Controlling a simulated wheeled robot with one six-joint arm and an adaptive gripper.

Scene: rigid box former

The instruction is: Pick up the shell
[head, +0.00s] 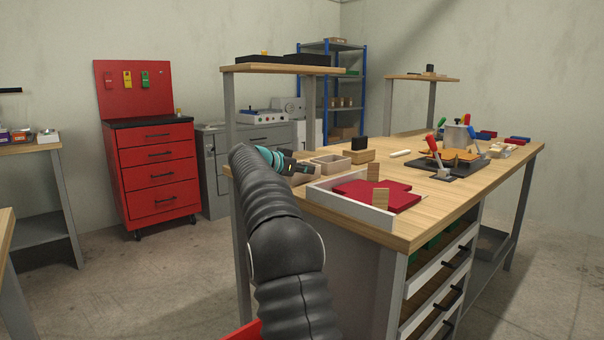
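My gripper (308,169) is at the end of my dark arm, over the near left edge of the workbench (424,232). It is small in this view, and I cannot tell whether its fingers are apart. A small open wooden box (331,165), which may be the shell, sits on the bench just right of the gripper. The gripper appears apart from it. Two small wooden pieces (373,171) stand upright at the red sheet.
A wooden block with a black piece (359,150) stands behind the open box. A dark fixture with clamps (452,162), a metal pot (457,136) and red and blue blocks (487,134) are farther right. A raised wooden shelf (280,69) overhangs the bench's left side.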

